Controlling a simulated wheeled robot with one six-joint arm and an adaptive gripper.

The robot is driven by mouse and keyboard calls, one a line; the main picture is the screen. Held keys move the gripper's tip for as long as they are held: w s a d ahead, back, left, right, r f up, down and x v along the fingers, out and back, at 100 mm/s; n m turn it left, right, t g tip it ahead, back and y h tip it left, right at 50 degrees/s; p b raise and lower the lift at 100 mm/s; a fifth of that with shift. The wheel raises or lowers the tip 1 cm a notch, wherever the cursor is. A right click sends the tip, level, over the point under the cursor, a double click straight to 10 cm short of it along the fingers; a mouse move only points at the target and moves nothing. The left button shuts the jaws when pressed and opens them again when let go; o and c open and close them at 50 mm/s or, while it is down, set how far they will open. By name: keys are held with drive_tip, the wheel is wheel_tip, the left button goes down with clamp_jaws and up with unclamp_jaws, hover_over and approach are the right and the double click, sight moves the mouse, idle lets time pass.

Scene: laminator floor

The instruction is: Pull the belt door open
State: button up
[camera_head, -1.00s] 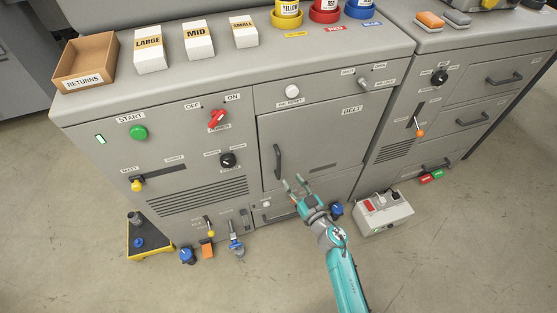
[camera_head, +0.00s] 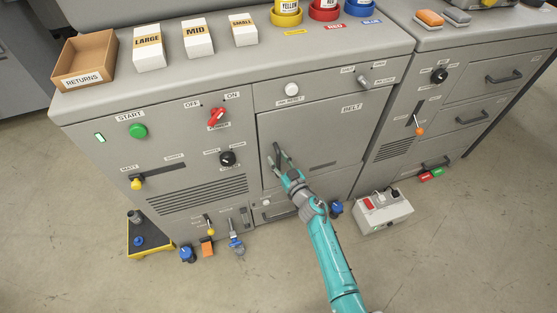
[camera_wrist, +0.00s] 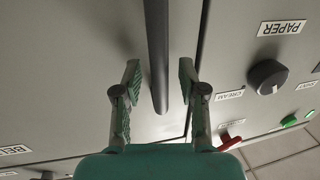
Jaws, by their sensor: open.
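The belt door (camera_head: 320,135) is a grey panel labelled BELT on the front of the grey cabinet, and it looks closed. Its dark vertical handle is near the door's left edge, partly hidden by my gripper in the head view. In the wrist view the handle (camera_wrist: 157,50) is a dark bar coming down from the top edge, between my two fingers. My gripper (camera_head: 280,158) is open at the handle, with a finger on each side (camera_wrist: 160,85). Gaps show between the handle and both fingers.
Left of the door are a black PAPER knob (camera_head: 228,159), a red switch (camera_head: 217,118) and a green START button (camera_head: 138,131). A grey box (camera_head: 384,213) with a red switch stands on the floor at right. Open floor lies in front.

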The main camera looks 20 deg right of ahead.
clamp_jaws()
drive_tip(key=shift+s, duration=0.1)
